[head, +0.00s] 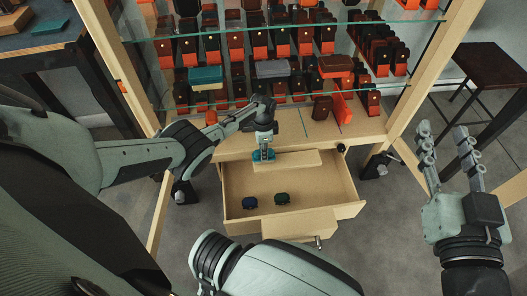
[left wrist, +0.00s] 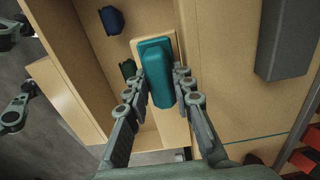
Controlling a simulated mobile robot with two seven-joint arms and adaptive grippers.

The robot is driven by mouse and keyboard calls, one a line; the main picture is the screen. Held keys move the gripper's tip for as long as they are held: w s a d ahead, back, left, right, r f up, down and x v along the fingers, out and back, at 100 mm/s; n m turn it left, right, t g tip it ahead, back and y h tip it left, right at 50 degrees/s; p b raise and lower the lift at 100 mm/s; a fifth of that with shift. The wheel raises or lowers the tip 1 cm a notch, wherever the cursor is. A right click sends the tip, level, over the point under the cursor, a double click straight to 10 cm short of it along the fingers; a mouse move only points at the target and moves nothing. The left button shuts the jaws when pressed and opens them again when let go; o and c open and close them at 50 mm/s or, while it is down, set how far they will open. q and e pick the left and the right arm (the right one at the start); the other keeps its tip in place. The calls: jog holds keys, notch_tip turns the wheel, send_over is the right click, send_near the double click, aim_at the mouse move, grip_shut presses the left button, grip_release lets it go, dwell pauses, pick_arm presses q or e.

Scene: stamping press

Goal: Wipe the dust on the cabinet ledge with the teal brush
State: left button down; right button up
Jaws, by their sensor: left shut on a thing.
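The teal brush (head: 263,155) is between the fingers of my left gripper (head: 264,148), above the back part of the open drawer. In the left wrist view the teal brush (left wrist: 156,70) sits between both fingertips of the left gripper (left wrist: 160,82), over a pale wooden strip (left wrist: 174,115). I cannot tell whether the brush touches this strip. The cabinet ledge (head: 318,128) runs below the glass shelves, just behind the brush. No dust can be made out. My right gripper (head: 446,138) is open and empty, to the right of the cabinet.
The open drawer (head: 300,187) holds a dark blue item (head: 249,203) and a dark green item (head: 282,199). Shelves above hold rows of orange and brown items. A dark stool (head: 490,65) stands at the right. Grey floor beside the drawer is free.

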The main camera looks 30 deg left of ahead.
pick_arm(q)
notch_tip(320, 180, up, 2)
jog(key=shift+r+p, duration=0.1)
jog(key=shift+p, duration=0.3)
jog(key=shift+w+r, duration=0.1)
jog(key=shift+r, duration=0.15)
jog(key=shift+r+b, duration=0.35)
jog(key=shift+r, duration=0.6)
jog(key=shift+r, duration=0.1)
jog(key=shift+r, duration=1.45)
